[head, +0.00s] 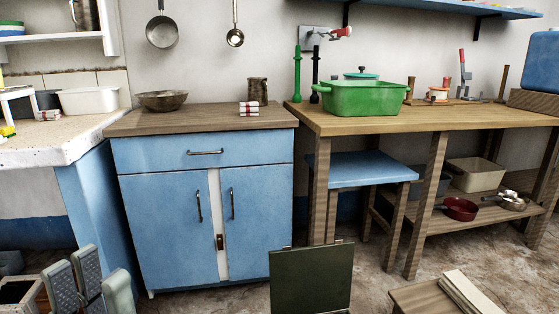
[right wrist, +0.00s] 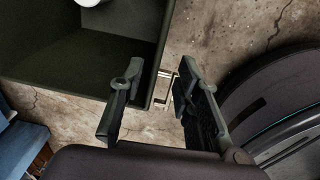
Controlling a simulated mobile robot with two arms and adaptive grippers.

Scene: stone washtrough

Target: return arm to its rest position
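My left gripper (head: 92,275) shows at the bottom left of the head view, its grey fingers pointing up with gaps between them. It looks open and holds nothing that I can see. My right gripper (right wrist: 163,108) shows in the right wrist view with its two dark fingers spread wide apart. A thin metal handle (right wrist: 163,88) on the edge of a dark green box (right wrist: 75,55) shows between and beyond these fingers. I cannot tell whether they touch it. The right gripper is not visible in the head view.
A dark green panel (head: 311,280) stands low in front of the blue cabinet (head: 170,215). A wooden table (head: 440,118) with a green pot (head: 365,98) is on the right, a blue stool (head: 360,167) under it. A low wooden piece (head: 425,298) is at the bottom right.

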